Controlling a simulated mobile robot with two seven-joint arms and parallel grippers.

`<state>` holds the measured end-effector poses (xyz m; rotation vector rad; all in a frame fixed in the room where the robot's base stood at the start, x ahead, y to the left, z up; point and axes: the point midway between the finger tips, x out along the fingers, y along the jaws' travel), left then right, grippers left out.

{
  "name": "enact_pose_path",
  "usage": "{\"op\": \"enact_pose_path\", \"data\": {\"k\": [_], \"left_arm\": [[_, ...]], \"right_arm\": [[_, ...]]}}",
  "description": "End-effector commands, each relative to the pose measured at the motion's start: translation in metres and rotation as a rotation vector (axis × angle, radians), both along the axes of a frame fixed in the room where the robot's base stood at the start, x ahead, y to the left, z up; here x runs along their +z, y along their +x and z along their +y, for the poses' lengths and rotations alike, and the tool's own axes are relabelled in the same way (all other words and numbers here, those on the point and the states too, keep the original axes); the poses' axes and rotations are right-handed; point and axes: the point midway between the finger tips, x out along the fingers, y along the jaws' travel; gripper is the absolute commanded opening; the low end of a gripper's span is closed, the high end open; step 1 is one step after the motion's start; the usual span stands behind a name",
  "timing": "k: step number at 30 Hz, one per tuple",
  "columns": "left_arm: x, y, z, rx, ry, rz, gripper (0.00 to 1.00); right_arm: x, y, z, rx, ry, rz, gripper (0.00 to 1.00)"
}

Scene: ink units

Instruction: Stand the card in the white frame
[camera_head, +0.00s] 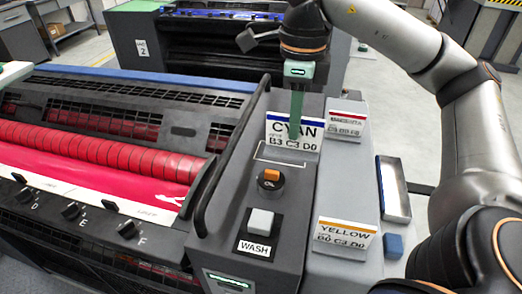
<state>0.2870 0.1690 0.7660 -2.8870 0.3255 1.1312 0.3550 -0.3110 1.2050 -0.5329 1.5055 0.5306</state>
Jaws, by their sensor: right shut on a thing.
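The CYAN card (310,130) is white with a blue top band and black letters. It stands roughly upright on or just above the grey console top, at its far end. My right gripper (296,134) comes down from above and is shut on the card, its green finger crossing the card's face. The white frame (280,163) is a thin outline on the console, just in front of the card. The card's lower edge is close to the frame's far side; I cannot tell whether it touches the surface. My left gripper is not in view.
The MAGENTA card (346,120) stands close right of the CYAN card. The YELLOW card (344,236) stands nearer, beside a blue block (393,246). An orange-marked knob (270,176) and WASH button (260,221) rise in front of the frame. A silver tray (394,190) lies right.

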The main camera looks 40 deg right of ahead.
Motion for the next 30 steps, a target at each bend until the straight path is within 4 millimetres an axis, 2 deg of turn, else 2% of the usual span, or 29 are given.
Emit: {"op": "enact_pose_path", "data": {"k": [4,13,15,20,26,30], "left_arm": [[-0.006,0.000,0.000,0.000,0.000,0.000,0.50],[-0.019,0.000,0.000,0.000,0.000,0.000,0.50],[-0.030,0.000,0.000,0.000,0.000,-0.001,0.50],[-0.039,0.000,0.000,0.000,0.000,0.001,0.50],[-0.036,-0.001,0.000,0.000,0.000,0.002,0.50],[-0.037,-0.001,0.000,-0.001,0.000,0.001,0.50]], "right_arm": [[-0.012,0.018,-0.010,-0.012,0.003,0.005,0.00],[-0.045,0.076,-0.054,-0.010,0.004,0.007,0.00],[-0.064,0.084,-0.060,-0.006,0.003,0.006,0.00],[-0.085,0.100,-0.072,-0.006,0.003,0.004,0.00],[-0.092,0.108,-0.078,-0.005,0.001,0.002,0.00],[-0.106,0.113,-0.082,-0.005,0.000,0.004,0.00]]}}
